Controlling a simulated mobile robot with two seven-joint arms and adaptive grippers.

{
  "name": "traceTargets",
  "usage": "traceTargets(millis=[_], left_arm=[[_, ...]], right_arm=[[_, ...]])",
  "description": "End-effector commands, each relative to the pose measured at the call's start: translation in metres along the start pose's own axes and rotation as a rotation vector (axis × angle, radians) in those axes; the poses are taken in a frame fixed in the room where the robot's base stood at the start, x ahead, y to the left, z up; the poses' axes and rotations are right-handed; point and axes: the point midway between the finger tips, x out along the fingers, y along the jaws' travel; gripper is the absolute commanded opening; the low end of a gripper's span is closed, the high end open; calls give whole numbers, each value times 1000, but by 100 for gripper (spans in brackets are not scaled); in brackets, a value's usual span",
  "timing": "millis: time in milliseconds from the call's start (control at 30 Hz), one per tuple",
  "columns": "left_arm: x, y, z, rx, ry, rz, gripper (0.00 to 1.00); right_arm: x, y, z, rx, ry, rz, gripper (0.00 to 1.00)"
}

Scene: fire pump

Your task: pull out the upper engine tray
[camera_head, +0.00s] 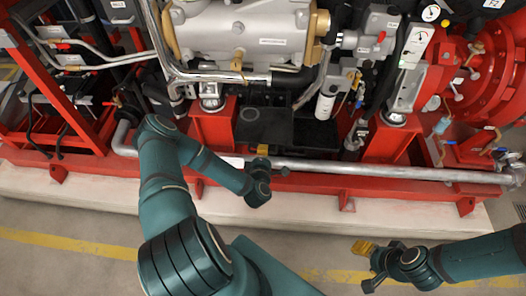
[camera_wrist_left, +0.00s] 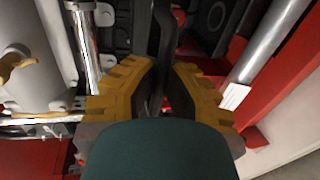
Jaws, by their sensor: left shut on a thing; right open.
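A black tray (camera_head: 285,130), which looks like the upper engine tray, sits under the engine between two red supports. My left gripper (camera_head: 262,150) is at its front edge, just above the long grey pipe. In the left wrist view, the yellow fingers of my left gripper (camera_wrist_left: 165,85) are shut on a thin black part (camera_wrist_left: 162,45), apparently the tray's handle. The exact contact is partly hidden by the gripper body. My right gripper (camera_head: 362,247) is open and empty over the floor, in front of the frame at lower right.
The silver engine (camera_head: 240,35) is above the tray. The grey pipe (camera_head: 330,166) runs along the red base frame (camera_head: 320,183) in front. Red supports (camera_head: 213,132) flank the tray. The floor (camera_head: 90,265) in front is clear, with a yellow line.

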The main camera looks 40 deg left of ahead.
Motion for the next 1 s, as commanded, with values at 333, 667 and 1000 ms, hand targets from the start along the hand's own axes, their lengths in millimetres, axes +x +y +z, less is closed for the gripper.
traceTargets(millis=[333,667,1000], left_arm=[[0,1,0,-1,0,3,19],[0,1,0,-1,0,2,41],[-38,0,1,-3,-3,-2,41]], right_arm=[[0,0,0,0,0,0,56],[0,0,0,0,0,0,56],[0,0,0,0,0,0,56]])
